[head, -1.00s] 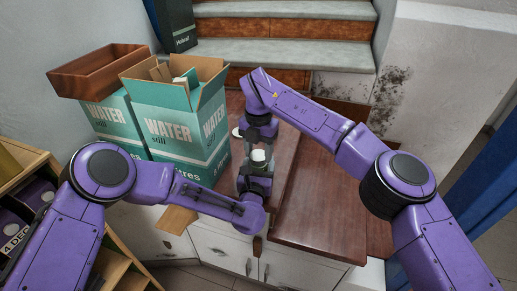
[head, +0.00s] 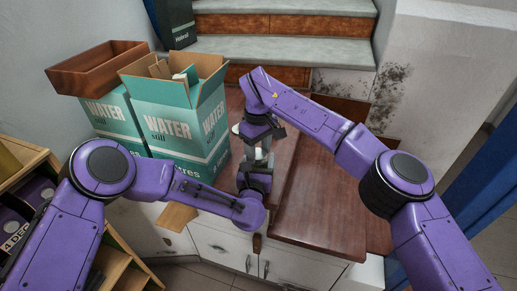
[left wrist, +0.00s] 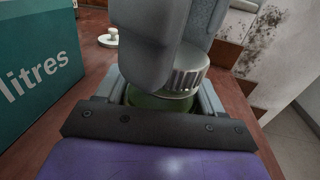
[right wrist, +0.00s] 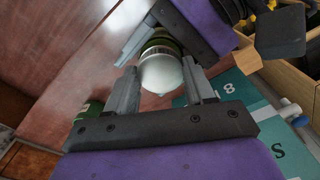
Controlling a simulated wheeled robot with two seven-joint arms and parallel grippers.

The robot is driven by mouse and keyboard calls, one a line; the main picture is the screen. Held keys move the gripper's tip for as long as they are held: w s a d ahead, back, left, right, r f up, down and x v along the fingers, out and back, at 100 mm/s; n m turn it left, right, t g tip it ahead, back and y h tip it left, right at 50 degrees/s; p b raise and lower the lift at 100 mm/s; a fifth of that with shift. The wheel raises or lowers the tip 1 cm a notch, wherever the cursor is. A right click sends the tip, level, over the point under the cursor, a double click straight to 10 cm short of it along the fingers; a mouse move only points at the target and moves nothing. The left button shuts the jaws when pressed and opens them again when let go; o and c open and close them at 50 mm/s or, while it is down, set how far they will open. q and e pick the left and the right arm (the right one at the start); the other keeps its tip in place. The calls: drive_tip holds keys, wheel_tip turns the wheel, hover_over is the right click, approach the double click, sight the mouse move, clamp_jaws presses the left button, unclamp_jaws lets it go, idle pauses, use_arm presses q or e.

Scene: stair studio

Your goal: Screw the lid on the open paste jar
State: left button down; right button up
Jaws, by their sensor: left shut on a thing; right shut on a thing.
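The paste jar (left wrist: 160,101) is green glass and stands between the fingers of my left gripper (head: 257,167), which is shut on it. The silver-white lid (left wrist: 187,75) has a ribbed rim and sits over the jar's mouth. In the left wrist view the fingers of my right gripper (head: 264,152) come down around the lid and hide part of it. In the right wrist view the lid's pale top (right wrist: 160,73) lies between those fingers, which are shut on it. I cannot tell how far the lid sits on the thread.
A small pale round thing (left wrist: 108,39) lies on the brown worktop (head: 325,205) behind the jar. Teal water boxes (head: 172,125) stand close on the left, with a brown tray (head: 95,72) on top. The worktop's right side is clear.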

drive_tip(key=m, duration=0.6)
drive_tip(key=shift+a+m, duration=0.1)
drive_tip(key=shift+m, duration=0.3)
drive_tip(key=o, duration=1)
drive_tip(key=shift+r, duration=0.15)
